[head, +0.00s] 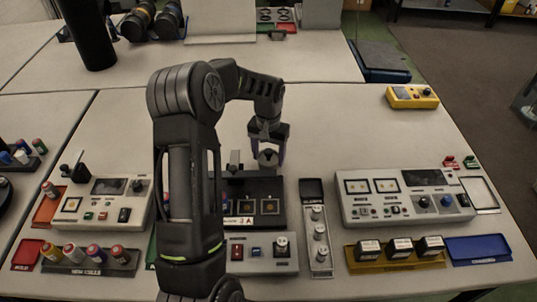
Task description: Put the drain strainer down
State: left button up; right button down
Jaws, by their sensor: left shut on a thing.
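My left gripper (268,146) hangs over the table behind the black fixture with square windows (262,188). Its jaws are shut on a small grey rounded thing, which looks like the drain strainer (268,158). Its lower part shows between the fingers; the rest is hidden by the gripper. I cannot tell whether it touches the fixture or the table. My left arm covers the left part of the fixture. My right gripper is not in view.
A control box (405,199) stands at right, with a yellow rack (398,264) and a blue tray (478,249) in front. A narrow clamp tray (316,247) lies beside the fixture. At left are another control box (108,207) and a cell rack (120,262).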

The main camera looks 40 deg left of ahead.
aim_at(268, 151)
pick_arm(q)
jog(key=o, duration=1.7)
jog(key=shift+f, duration=0.1)
jog(key=shift+c, duration=0.2)
notch_tip(268, 151, up, 12)
jog(key=b, duration=0.1)
jog(key=shift+r, duration=0.2)
